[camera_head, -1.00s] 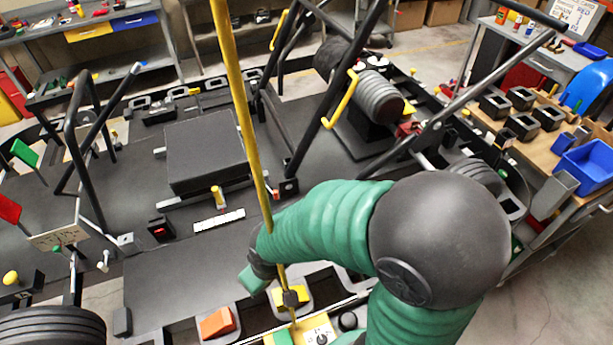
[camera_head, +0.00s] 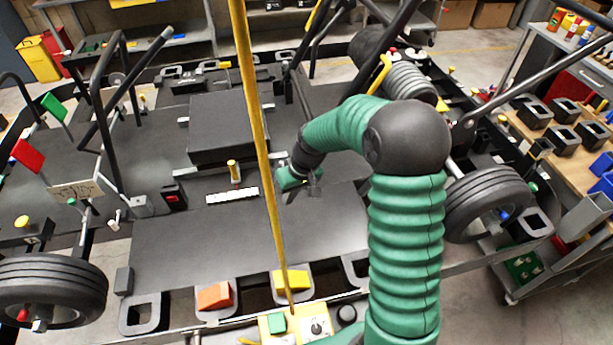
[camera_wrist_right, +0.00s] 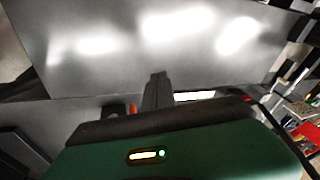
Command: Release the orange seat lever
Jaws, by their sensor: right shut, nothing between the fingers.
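The black seat block (camera_head: 230,128) sits on the dark kart floor. A short upright amber-yellow lever (camera_head: 234,172) stands at its front edge, the nearest match to the orange seat lever. My right gripper (camera_head: 312,189) is shut and empty, to the right of the lever and apart from it, over the floor right of the seat. In the right wrist view its dark fingers (camera_wrist_right: 157,92) point at a grey surface. A small orange-red patch (camera_wrist_right: 132,109) shows left of them; I cannot tell what it is. My left gripper is out of view.
A yellow pole (camera_head: 258,130) crosses the view between lever and gripper. A red switch (camera_head: 173,197) and a white strip (camera_head: 232,195) lie near the lever. Orange (camera_head: 215,296) and yellow (camera_head: 291,281) blocks sit in front sockets. Black frame bars rise behind.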

